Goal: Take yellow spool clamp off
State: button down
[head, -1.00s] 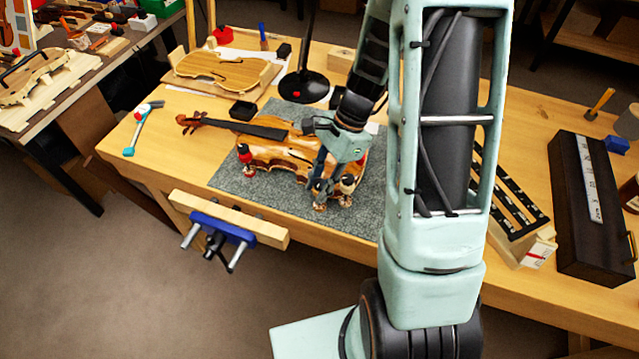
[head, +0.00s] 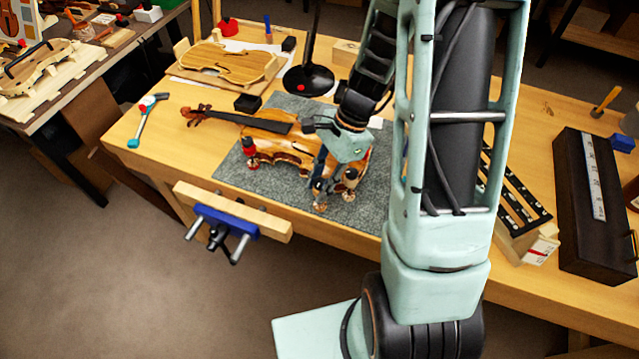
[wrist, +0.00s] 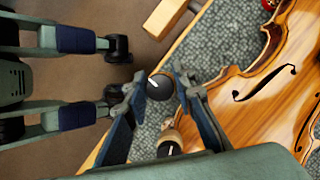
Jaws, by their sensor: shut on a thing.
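The violin (head: 275,148) lies on a grey mat (head: 225,178) with spool clamps along its near edge. My gripper (wrist: 161,82) is shut on a spool clamp with a black knob (wrist: 159,88), which sits between the fingertips beside the violin body. No yellow shows clearly on this clamp, and its lower part is hidden. Another spool clamp (wrist: 169,145) with a black knob stands close by in the wrist view. In the head view, my gripper (head: 320,186) is at the violin's near edge, and a second clamp (head: 350,178) stands just right of it. A red clamp (head: 250,152) stands farther left.
A wooden vise (head: 235,213) juts from the bench's front edge, left of my gripper. A black lamp base (head: 308,80) and a small black tray (head: 247,103) stand behind the violin. The bench's left front is mostly clear.

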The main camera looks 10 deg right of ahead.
jog(key=shift+r+p, duration=2.65)
jog(key=shift+r, duration=0.7)
jog(key=shift+w, duration=0.1)
